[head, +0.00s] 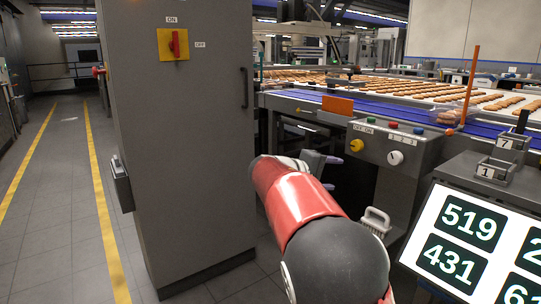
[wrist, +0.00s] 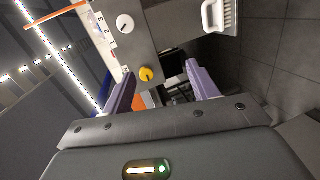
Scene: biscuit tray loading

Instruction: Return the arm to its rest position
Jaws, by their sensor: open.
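My gripper (head: 331,173) is at the end of my red and black arm, which reaches forward in the lower middle of the head view. Its two purple fingers stand wide apart in the wrist view (wrist: 160,76), with nothing between them. Beyond the fingers is the control box (head: 372,176) with a yellow knob (head: 356,146), a white dial (head: 395,158) and coloured buttons. The yellow knob (wrist: 146,74) shows between the fingers in the wrist view, apart from them as far as I can see. My arm hides part of the gripper in the head view.
A tall grey cabinet (head: 190,130) with a red and yellow switch (head: 173,44) stands close left. A number screen (head: 470,240) is at right. The left aisle is clear.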

